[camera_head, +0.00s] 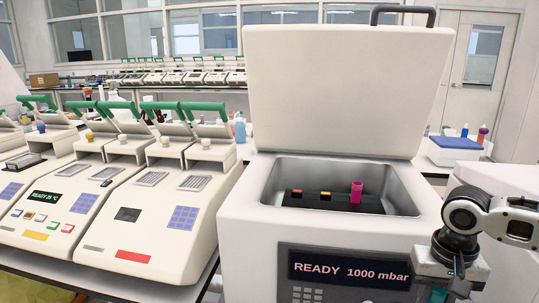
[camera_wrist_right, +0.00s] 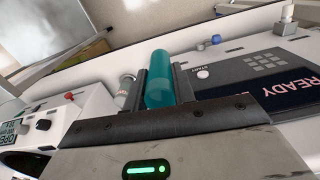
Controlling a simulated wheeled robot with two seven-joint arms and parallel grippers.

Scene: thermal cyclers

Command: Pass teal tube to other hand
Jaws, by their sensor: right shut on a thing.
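The teal tube (camera_wrist_right: 158,78) stands between the two fingers of my right gripper (camera_wrist_right: 160,88) in the right wrist view, with its rounded end toward the top of the picture. The gripper is shut on it. In the head view my right gripper (camera_head: 445,284) is at the lower right, in front of the white machine's right corner. A small bit of the teal tube (camera_head: 438,295) shows at the bottom edge there; the rest is cut off or hidden. My left gripper is not in view.
The white machine (camera_head: 236,222) has its lid (camera_head: 345,95) raised. Its chamber holds a dark rack (camera_head: 312,204) with a magenta tube (camera_head: 356,191) and red and yellow caps. Thermal cyclers (camera_head: 130,215) fill the bench at left. A blue-topped box (camera_head: 457,147) stands behind at right.

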